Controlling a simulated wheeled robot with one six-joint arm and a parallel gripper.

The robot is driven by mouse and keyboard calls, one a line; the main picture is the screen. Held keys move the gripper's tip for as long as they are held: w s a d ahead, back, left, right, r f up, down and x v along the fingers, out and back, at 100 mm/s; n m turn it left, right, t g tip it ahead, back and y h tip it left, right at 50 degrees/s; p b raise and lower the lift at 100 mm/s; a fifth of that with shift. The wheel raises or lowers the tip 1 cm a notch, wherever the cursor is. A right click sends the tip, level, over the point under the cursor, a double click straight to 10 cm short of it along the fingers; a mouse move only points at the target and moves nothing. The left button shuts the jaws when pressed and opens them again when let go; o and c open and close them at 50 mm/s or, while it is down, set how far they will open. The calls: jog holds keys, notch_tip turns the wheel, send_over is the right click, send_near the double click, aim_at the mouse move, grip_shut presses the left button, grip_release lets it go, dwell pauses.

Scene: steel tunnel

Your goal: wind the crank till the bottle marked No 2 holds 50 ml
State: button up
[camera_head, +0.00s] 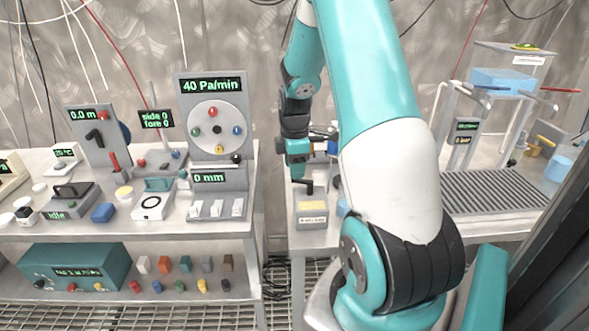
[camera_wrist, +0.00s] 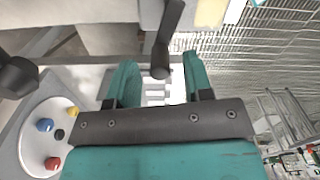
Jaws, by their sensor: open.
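My gripper (camera_head: 299,172) is over the narrow bench section in the head view, pointing down. In the wrist view its two teal fingers (camera_wrist: 160,80) are spread apart with nothing clamped between them. A dark crank (camera_wrist: 163,58) reaches in from the top of the wrist view, its handle end showing in the gap between the fingers; I cannot tell if they touch it. In the head view the crank (camera_head: 304,186) shows dark just below the gripper, above a grey unit with a yellow label. I cannot make out a bottle marked No 2; my arm hides part of that bench.
A tall panel reading 40 Pa/min (camera_head: 213,120) with coloured knobs stands left of my gripper; its round dial (camera_wrist: 50,138) shows in the wrist view. Another instrument, reading 0.0 m (camera_head: 85,135), is farther left. A ribbed grey tray (camera_head: 495,192) lies to the right.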

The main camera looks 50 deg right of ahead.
jog(key=shift+f, duration=0.65)
grip_shut()
